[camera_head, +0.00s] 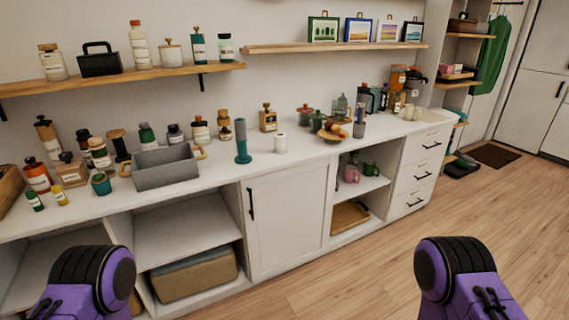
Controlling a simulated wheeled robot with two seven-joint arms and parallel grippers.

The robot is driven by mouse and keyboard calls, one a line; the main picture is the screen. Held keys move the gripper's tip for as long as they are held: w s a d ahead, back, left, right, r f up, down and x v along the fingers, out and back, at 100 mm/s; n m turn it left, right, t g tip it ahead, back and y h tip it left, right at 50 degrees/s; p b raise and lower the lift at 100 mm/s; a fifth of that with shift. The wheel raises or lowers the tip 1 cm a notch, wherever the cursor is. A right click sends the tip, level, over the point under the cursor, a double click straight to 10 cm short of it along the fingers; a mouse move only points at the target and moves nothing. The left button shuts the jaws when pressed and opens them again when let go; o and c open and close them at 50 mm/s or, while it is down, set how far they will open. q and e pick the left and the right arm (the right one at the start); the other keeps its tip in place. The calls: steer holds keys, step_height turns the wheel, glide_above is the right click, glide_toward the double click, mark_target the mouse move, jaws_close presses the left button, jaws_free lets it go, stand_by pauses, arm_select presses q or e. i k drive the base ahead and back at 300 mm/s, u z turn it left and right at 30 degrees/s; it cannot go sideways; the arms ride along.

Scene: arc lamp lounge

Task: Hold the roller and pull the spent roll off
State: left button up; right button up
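A teal upright cylinder with a wider foot (242,142) stands on the white counter and looks like the roller; I cannot make out a separate roll on it. A short white cylinder (280,143) that looks like a roll stands on the counter just right of it, apart from it. Only purple and black links of my two arms show at the lower left and lower right. Neither gripper is in view, and nothing of mine touches the counter objects.
A grey bin with wooden handles (166,178) stands left of the teal cylinder. Several bottles and jars crowd the counter's left and back. A fruit stand (333,133) is to the right. The front strip around both cylinders is clear. A wooden shelf (120,79) hangs above.

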mark_target(239, 126)
steer(key=z, duration=0.45)
steer(key=k, duration=0.2)
steer(key=u, duration=1.5)
steer(key=i, duration=1.55)
steer(key=z, duration=0.4)
